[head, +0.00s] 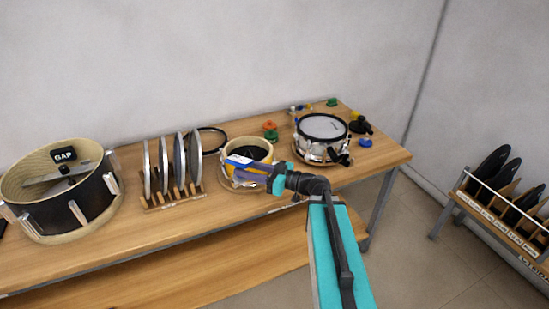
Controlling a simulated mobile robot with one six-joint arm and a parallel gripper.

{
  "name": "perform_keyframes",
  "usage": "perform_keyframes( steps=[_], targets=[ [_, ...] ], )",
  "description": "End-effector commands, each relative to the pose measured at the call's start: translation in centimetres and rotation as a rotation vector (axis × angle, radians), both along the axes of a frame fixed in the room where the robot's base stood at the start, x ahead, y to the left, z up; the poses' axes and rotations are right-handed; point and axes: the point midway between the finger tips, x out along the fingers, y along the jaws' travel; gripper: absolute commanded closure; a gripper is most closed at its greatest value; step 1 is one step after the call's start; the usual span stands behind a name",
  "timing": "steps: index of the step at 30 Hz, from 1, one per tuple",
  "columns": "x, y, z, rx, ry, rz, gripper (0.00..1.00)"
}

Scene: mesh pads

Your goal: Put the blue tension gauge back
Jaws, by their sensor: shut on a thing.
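My gripper (252,170) reaches in from the right over the table, in front of a small wooden drum shell (262,143). It is shut on a small blue and white thing, which looks like the blue tension gauge (238,160). The gripper partly hides the gauge, and the view is too small to show its face. The gauge appears over the shell's near side; I cannot tell whether it touches the shell.
The wooden table (130,230) holds a large black drum shell (85,200) at left, a rack of discs (172,195), and a small white-headed drum (322,130) at right. Small coloured pieces, one blue (365,142), lie around it. A low rack (495,222) stands at far right.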

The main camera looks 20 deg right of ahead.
Motion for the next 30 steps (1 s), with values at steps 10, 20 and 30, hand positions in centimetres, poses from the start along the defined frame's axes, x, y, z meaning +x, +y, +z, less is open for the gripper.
perform_keyframes(
  steps=[10,20,30],
  targets=[
    [-1.5,5.1,-5.4,0.003,0.0,0.136,1.0],
    [-1.9,6.5,-6.9,0.004,0.0,0.174,1.0],
    [-2.0,6.6,-6.8,0.004,0.0,0.175,1.0]
  ],
)
